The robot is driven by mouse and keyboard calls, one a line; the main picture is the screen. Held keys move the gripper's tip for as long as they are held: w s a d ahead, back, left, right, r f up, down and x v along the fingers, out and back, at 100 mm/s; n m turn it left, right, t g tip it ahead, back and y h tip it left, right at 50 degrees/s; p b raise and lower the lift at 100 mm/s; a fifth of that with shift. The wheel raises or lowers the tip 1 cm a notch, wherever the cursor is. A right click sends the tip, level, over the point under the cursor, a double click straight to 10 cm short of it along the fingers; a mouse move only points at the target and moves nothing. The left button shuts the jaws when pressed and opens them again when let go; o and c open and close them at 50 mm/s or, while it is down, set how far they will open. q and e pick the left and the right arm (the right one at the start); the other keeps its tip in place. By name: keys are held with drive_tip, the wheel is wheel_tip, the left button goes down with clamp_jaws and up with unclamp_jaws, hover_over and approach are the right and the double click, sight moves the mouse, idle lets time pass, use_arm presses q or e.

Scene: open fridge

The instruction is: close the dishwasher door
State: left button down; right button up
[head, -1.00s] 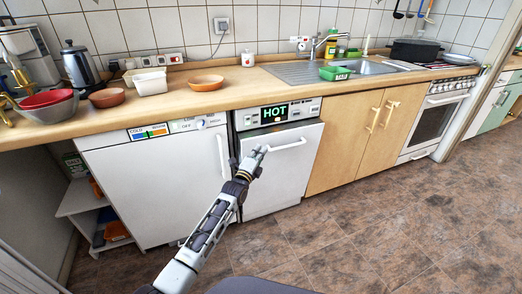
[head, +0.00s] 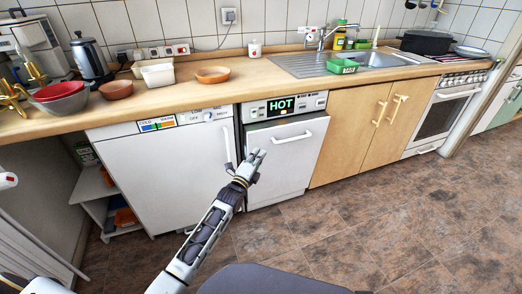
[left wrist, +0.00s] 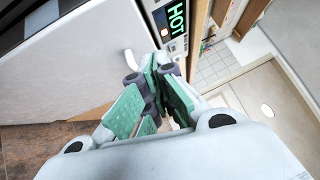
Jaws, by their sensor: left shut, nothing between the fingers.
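The dishwasher (head: 283,160) is the white appliance under the counter, with a lit "HOT" panel (head: 281,104) above its door. The door stands upright and looks flush, or almost flush, with the front; a thin dark line shows below the panel. Its white handle (head: 293,138) runs across the upper door. My left gripper (head: 255,155) is in front of the door's left part, fingers together and empty. In the left wrist view the green-padded fingers (left wrist: 160,72) point towards the door (left wrist: 75,55) and panel; I cannot tell whether they touch.
A white appliance (head: 165,175) with a vertical handle stands left of the dishwasher, and wooden cupboards (head: 365,130) stand right. The counter above holds bowls, a kettle (head: 90,58) and a green basket (head: 343,67). The tiled floor (head: 350,220) in front is clear.

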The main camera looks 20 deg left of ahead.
use_arm(q)
drive_tip(key=shift+v, duration=0.9)
drive_tip(key=shift+r, duration=0.1)
